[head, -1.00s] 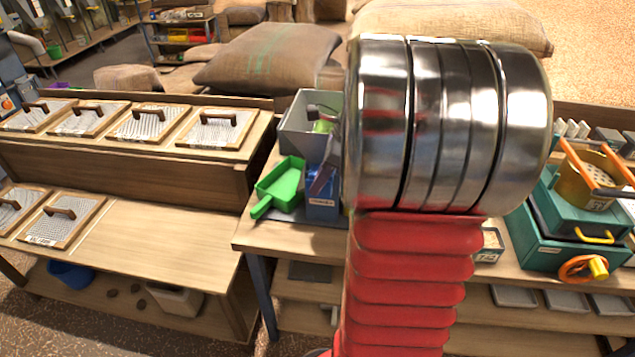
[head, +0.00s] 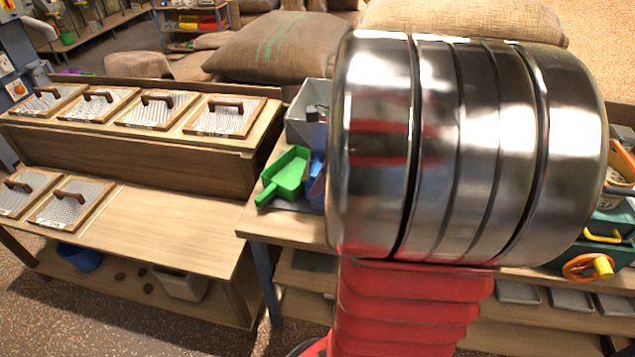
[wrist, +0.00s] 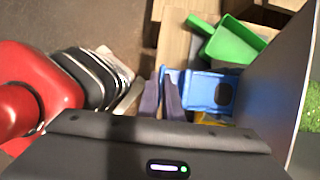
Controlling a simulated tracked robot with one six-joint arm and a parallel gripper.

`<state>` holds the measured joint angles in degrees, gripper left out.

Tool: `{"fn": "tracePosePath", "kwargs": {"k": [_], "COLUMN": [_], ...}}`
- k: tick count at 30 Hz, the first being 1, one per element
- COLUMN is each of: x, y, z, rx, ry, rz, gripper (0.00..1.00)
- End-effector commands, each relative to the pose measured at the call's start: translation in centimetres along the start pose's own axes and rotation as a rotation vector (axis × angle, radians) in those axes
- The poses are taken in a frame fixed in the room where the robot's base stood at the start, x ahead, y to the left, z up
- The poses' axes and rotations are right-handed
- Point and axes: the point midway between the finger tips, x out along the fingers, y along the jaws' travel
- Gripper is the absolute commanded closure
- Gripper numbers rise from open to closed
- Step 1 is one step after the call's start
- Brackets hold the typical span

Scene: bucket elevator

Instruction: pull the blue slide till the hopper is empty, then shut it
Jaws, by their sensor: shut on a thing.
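The grey hopper (head: 306,128) stands on the right bench in the head view, partly hidden by my silver and red arm. In the wrist view its wall (wrist: 279,85) rises at the right, with green grainy material (wrist: 311,105) beyond it. The blue slide part (wrist: 208,94) shows in the wrist view, and a sliver (head: 316,183) shows in the head view. My gripper (wrist: 163,99) has its purple-grey fingers close together, shut on the slide's near end; the grasp itself is mostly hidden. A green scoop (head: 285,175) lies beside the slide, left of it.
Framed mesh trays with handles (head: 226,116) lie on the left bench (head: 160,225). A green machine (head: 600,235) stands at the right behind my arm. Sacks (head: 280,45) lie at the back. The left bench top has free room.

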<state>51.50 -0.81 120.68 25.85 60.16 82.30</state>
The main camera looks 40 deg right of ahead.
Motion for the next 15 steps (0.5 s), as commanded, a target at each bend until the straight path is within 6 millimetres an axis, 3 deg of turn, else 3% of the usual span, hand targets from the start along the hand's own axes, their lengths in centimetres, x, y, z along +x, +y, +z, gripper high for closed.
{"fn": "tracePosePath", "kwargs": {"k": [3,4,11,15], "x": [0.04,0.04,0.05,0.04], "y": [0.43,0.44,0.34,0.29], "z": [0.09,0.09,0.04,0.02], "rx": [0.001,0.001,0.002,0.003], "ry": [-0.003,-0.003,-0.003,-0.003], "rz": [0.012,0.012,0.010,0.009], "gripper": [1.00,0.93,0.77,0.76]}}
